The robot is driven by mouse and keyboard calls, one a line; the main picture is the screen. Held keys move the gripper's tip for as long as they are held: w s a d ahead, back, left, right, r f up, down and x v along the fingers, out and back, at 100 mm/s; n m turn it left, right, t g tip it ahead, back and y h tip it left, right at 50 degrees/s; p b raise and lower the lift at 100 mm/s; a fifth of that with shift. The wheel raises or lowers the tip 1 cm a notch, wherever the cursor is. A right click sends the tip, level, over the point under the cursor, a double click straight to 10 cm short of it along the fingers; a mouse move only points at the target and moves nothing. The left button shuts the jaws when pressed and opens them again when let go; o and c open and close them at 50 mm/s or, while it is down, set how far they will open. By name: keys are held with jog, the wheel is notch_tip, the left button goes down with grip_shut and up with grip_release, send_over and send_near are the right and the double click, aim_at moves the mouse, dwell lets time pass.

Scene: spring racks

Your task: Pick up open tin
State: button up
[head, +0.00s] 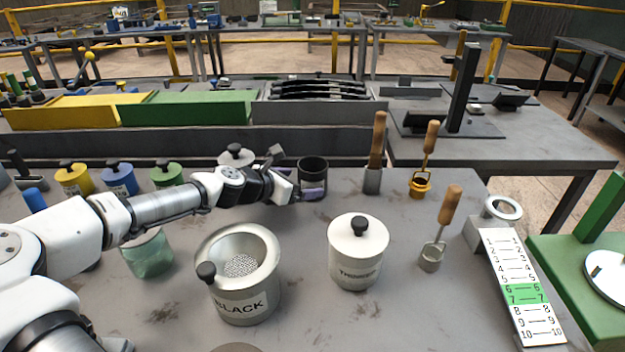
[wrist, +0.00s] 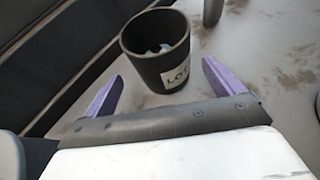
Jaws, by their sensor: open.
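A dark, open-topped tin (head: 313,172) stands upright on the bench, right beside my gripper (head: 293,176). In the wrist view the same tin (wrist: 153,65) carries a white label reading "LOT" and has pale pieces inside. My gripper (wrist: 160,82) is open, with its purple fingers on either side of the tin's near side.
A lidded white "THINNER" tin (head: 357,262) stands front centre. Wooden-handled tools (head: 375,150) stand to the right. A lidded tin (head: 236,155) and a green glass jar (head: 148,256) are near my arm. A low dark wall (head: 200,142) runs behind.

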aim_at(301, 182)
jog(key=shift+p+x, duration=0.35)
jog(key=shift+x, duration=1.55)
jog(key=shift+s+d+r, duration=0.1)
jog(key=shift+d, duration=0.05)
jog(key=c, duration=1.2)
